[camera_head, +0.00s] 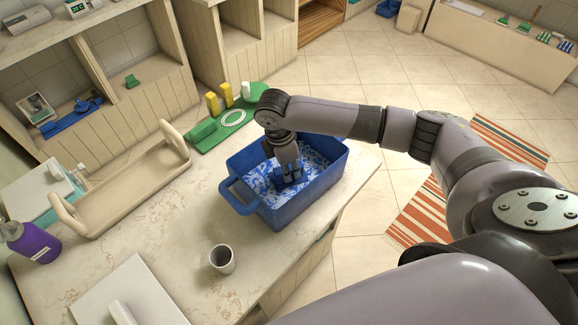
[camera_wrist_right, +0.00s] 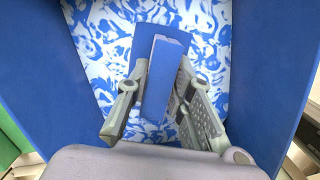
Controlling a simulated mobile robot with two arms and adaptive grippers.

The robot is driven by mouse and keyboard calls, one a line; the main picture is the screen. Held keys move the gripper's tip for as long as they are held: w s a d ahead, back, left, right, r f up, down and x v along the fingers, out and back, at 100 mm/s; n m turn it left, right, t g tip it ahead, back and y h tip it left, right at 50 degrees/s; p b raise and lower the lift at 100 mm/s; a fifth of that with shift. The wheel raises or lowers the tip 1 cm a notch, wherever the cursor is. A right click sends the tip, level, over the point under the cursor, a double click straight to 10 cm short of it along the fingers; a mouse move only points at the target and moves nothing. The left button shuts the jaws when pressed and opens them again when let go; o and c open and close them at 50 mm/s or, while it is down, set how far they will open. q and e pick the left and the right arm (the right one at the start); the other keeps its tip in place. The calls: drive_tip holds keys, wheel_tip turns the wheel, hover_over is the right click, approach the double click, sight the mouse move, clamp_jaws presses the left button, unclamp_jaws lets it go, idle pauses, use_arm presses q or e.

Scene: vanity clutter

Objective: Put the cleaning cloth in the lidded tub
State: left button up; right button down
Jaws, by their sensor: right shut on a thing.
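My right gripper (camera_head: 288,172) reaches down inside a blue open tub with a side handle (camera_head: 240,200). In the right wrist view its two fingers (camera_wrist_right: 165,95) are closed on a blue, folded-looking block, which I take for the cleaning cloth (camera_wrist_right: 160,80). It is low over the tub's blue-and-white patterned bottom; whether it touches is unclear. No lid shows on this tub. A white lid with a handle (camera_head: 125,290) is at the front left, cut off by the frame. My left gripper is out of view.
A grey cup (camera_head: 222,259) stands in front of the tub. A long beige tray (camera_head: 128,190) and purple bottle (camera_head: 35,242) are to the left. A green tray (camera_head: 205,142) with yellow bottles lies behind. The counter between beige tray and cup is clear.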

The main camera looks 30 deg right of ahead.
drive_tip(key=shift+f, duration=0.15)
drive_tip(key=c, duration=1.4)
unclamp_jaws()
drive_tip(key=r, duration=0.4)
drive_tip(key=a+r+b, duration=0.1)
drive_tip(key=r, duration=0.7)
drive_tip(key=shift+w+a, duration=0.1)
drive_tip(key=shift+a, duration=0.3)
